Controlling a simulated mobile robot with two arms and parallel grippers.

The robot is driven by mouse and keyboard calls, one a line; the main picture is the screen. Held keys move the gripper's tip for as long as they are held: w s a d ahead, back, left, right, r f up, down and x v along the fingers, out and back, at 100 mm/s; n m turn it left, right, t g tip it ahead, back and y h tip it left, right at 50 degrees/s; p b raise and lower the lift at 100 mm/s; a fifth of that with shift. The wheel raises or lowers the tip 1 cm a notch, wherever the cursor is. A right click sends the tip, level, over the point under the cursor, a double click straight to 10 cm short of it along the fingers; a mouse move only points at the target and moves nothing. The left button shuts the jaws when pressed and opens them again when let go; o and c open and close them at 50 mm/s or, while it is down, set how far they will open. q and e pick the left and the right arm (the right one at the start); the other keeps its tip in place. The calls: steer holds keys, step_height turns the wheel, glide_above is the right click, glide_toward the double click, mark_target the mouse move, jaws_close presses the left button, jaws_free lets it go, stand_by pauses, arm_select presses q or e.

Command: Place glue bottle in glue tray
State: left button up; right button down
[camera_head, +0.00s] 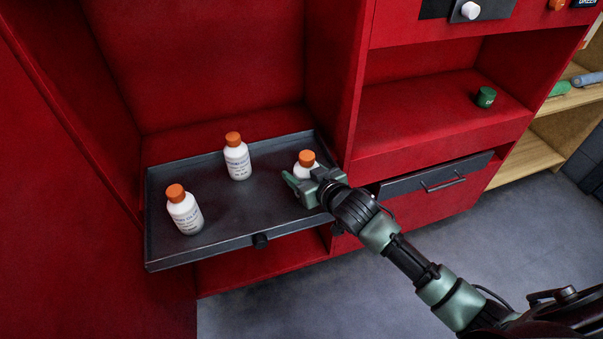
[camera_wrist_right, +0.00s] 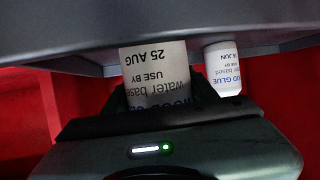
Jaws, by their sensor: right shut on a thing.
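A dark grey tray (camera_head: 275,226) is pulled out of the red cabinet. Two white glue bottles with orange caps stand upright in it, one at the front left (camera_head: 185,212) and one at the back middle (camera_head: 238,160). My right gripper (camera_head: 303,183) is shut on a third glue bottle (camera_head: 306,163) at the tray's right side. The gripper hides its lower part, so I cannot tell whether its base touches the tray. In the right wrist view the held bottle (camera_wrist_right: 156,75) shows its label upside down, with another bottle (camera_wrist_right: 225,70) beside it. My left gripper is not in view.
The red cabinet wall (camera_head: 335,75) rises close to the right of the tray. A green-capped container (camera_head: 485,97) stands on the shelf to the right. A dark drawer (camera_head: 440,176) with a handle is below it. The middle and front right of the tray are clear.

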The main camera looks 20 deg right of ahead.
steer(key=shift+f, duration=0.1)
steer(key=shift+f, duration=0.15)
steer(key=shift+c, duration=2.3)
jaws_free()
steer(key=shift+s+r, duration=0.2)
steer(key=v, duration=1.1)
steer(key=shift+s, duration=0.35)
steer(key=shift+d+r, duration=0.1)
